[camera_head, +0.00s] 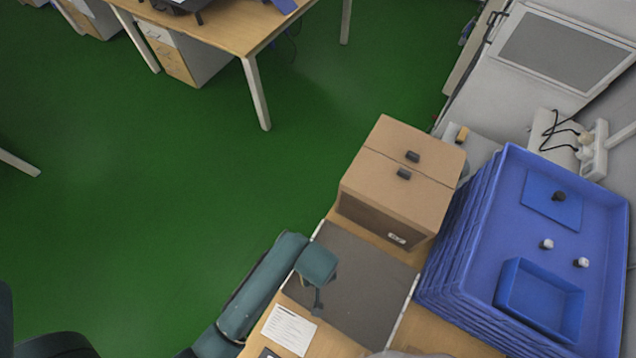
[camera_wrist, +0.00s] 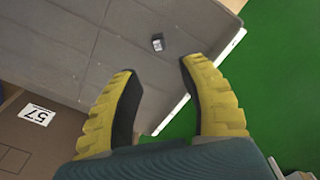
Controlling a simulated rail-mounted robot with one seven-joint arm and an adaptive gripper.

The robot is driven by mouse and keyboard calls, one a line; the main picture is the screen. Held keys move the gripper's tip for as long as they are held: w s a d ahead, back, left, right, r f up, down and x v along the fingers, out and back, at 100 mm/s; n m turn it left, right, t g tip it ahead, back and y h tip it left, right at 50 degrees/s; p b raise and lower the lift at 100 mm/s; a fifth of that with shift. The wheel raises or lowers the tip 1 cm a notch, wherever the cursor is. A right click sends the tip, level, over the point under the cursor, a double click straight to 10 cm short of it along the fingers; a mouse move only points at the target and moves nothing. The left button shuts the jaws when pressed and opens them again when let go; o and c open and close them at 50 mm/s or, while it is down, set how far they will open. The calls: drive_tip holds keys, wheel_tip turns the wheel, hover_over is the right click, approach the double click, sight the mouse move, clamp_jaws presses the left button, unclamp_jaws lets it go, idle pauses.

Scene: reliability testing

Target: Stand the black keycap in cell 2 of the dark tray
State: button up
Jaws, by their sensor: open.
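The dark tray (camera_head: 372,278) is a flat grey panel with pale side edges on the wooden table. It fills much of the wrist view (camera_wrist: 75,45), where faint lines cross it; no cell numbers are readable.
A brown box (camera_head: 385,190) with two dark handles stands against the tray's far end; its label (camera_wrist: 37,114) reads 57. A stack of blue crates (camera_head: 590,170) stands at right, holding small items. A paper sheet (camera_head: 289,329) lies near the tray. Green floor borders the table.

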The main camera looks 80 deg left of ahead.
wheel_tip(320, 180, up, 4)
drive_tip(key=shift+f, duration=0.1)
